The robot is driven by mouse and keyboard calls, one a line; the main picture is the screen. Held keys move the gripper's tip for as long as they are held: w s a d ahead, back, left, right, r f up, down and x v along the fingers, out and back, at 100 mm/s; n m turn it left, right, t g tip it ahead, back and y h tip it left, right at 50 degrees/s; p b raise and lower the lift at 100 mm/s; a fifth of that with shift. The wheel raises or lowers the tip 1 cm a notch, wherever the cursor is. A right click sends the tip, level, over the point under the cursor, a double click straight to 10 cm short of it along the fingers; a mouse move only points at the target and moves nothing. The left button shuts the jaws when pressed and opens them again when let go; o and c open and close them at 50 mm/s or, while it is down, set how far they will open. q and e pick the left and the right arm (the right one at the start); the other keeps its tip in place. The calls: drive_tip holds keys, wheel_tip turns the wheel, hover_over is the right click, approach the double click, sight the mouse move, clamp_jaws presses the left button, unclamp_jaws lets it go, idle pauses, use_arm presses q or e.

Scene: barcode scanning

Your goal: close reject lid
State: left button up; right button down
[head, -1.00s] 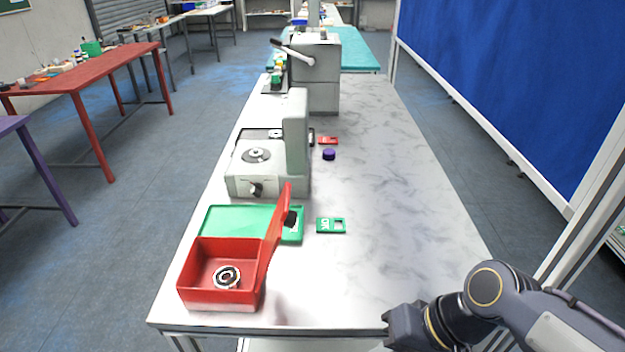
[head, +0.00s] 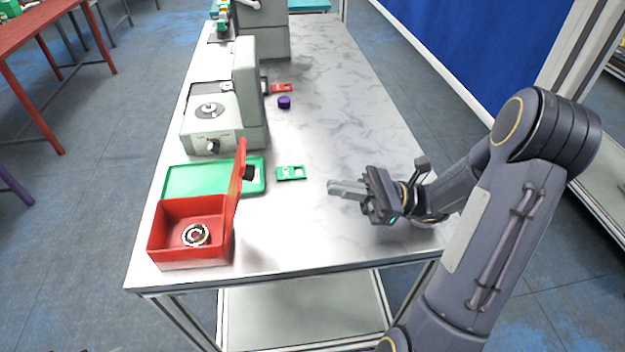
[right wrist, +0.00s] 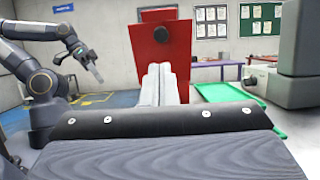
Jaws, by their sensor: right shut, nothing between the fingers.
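The red reject box (head: 190,262) stands at the near left of the white table. Its lid (head: 236,190) stands open, roughly upright on the box's right side, with a black knob (head: 249,173) facing right. A metal ring-shaped part (head: 196,235) lies inside. My right gripper (head: 335,188) is shut and empty over the table, to the right of the lid and apart from it. In the right wrist view its fingers (right wrist: 160,72) point toward the red lid (right wrist: 178,45). My left gripper (right wrist: 95,68) shows small at the left there; its opening is unclear.
A green tray (head: 190,180) lies behind the box, partly behind the lid. A green tag (head: 291,173) lies between lid and gripper. A grey machine (head: 215,135), a purple cap (head: 284,102) and a red tag (head: 282,88) are farther back. The table's right side is clear.

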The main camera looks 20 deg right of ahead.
drive_tip(key=p, duration=0.2)
approach(241, 188)
drive_tip(key=w+a, duration=0.3)
drive_tip(key=w, duration=0.3)
drive_tip(key=shift+w+a+f, duration=0.15)
drive_tip(key=shift+w+f, duration=0.1)
drive_tip(key=shift+f, duration=0.1)
